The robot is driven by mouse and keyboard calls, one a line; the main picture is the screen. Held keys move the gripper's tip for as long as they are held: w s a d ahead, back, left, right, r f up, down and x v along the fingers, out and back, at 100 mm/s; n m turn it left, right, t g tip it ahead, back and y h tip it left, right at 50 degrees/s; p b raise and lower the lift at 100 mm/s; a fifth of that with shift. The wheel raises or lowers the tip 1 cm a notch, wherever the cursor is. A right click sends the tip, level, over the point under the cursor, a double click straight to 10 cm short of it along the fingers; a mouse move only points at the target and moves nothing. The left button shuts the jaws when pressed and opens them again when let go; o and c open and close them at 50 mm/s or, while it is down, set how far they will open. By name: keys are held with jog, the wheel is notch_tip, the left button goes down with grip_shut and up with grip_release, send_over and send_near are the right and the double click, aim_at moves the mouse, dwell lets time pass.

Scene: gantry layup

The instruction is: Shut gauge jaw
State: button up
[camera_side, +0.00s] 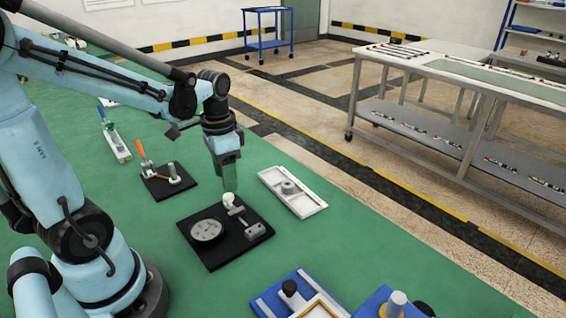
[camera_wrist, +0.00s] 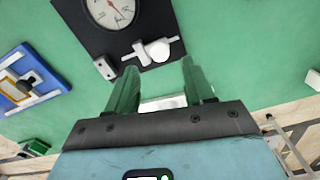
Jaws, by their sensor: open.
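The gauge (camera_side: 225,232) is a black base plate with a round white dial (camera_side: 206,230), a small grey block (camera_side: 254,230) and a white jaw with a rounded knob (camera_side: 231,200). In the wrist view the dial (camera_wrist: 112,10) is at the top, and the white jaw knob (camera_wrist: 158,50) lies just beyond my fingertips. My gripper (camera_side: 228,185) points down over the back edge of the gauge, close to the jaw. In the wrist view my gripper (camera_wrist: 160,72) has its two fingers apart, with nothing held between them. Whether a finger touches the knob cannot be told.
A white tray with a grey round part (camera_side: 291,190) lies right of the gauge. A black plate with an orange-handled clamp (camera_side: 168,180) is behind left. A blue-framed fixture (camera_side: 300,296) is in front. Green mat between them is clear.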

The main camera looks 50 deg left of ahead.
aim_at(228, 196)
jog(key=shift+f, duration=2.35)
grip_shut()
